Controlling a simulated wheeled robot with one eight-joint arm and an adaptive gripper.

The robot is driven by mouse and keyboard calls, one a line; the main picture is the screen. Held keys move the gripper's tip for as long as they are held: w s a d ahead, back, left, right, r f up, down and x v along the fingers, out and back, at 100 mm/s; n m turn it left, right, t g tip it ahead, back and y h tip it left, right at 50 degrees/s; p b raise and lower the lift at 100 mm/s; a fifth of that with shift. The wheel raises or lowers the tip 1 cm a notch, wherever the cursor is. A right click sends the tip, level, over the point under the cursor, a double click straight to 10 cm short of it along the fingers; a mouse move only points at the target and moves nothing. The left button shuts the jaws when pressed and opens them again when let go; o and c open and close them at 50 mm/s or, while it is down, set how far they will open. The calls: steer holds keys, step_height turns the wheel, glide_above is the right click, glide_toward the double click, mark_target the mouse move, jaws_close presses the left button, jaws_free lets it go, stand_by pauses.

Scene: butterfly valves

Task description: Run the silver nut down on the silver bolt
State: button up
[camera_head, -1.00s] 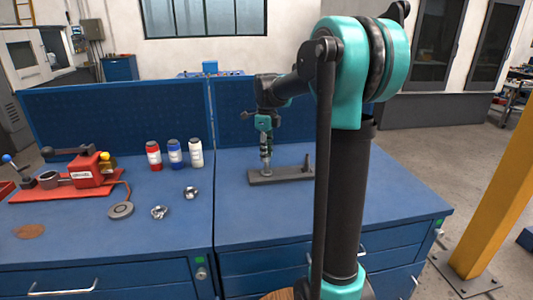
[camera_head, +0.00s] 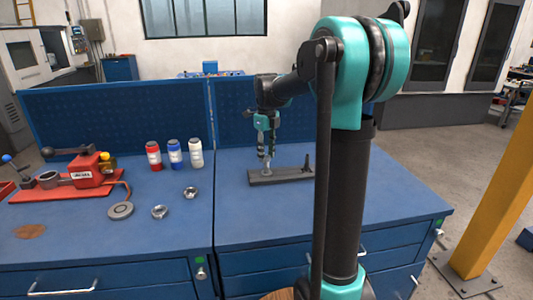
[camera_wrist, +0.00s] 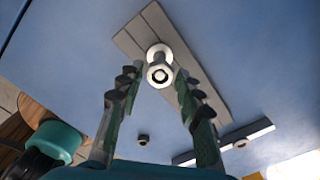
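The silver bolt (camera_head: 266,168) stands upright near the left end of a dark grey base plate (camera_head: 290,174). In the wrist view a round silver piece with a dark centre (camera_wrist: 160,74) is at the top of the bolt, nearest the camera; it looks like the silver nut on the bolt's end, but I cannot tell its exact height. A wider silver disc (camera_wrist: 157,50) shows lower on the bolt. My gripper (camera_head: 267,155) points down over the bolt. In the wrist view its fingers (camera_wrist: 158,80) are apart, one on each side of the silver piece, with gaps visible.
A dark upright peg (camera_head: 306,163) stands at the plate's right end. Two loose silver nuts (camera_head: 160,212) (camera_head: 190,192) lie on the left bench. Red, blue and white bottles (camera_head: 175,154) and a red device (camera_head: 88,172) stand there too. The right bench's front is clear.

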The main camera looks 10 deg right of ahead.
steer(key=n, duration=2.4)
